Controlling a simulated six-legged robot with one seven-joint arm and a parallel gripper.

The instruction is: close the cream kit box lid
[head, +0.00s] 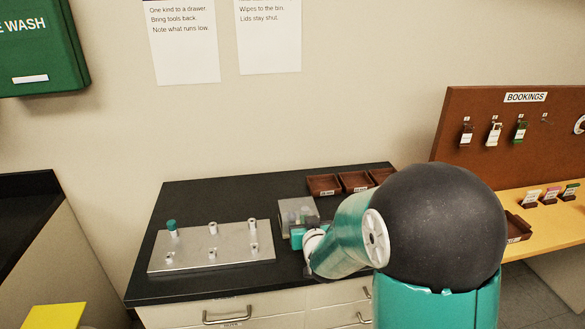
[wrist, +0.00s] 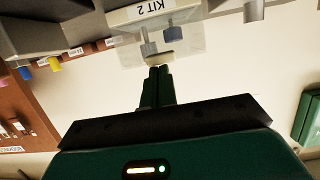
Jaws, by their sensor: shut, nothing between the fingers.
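The kit box shows in the wrist view as a cream body (wrist: 142,12) with an upside-down "KIT 2" label at the top. Its clear lid (wrist: 190,50) extends from the body, with grey-blue pieces seen through it and a pale tab (wrist: 160,59) at its edge. My gripper (wrist: 158,70) is shut and empty, its fingertips close to that tab; I cannot tell whether they touch. In the head view the clear lid (head: 297,205) shows on the black bench behind my gripper (head: 296,238), which hides the box's front. The lid's exact angle is unclear.
A metal plate with posts (head: 212,250) lies left of the box. Brown trays (head: 324,185) stand behind it to the right. A bookings board (head: 510,130) and wooden table are further right. Bare black bench (head: 200,197) lies behind the plate.

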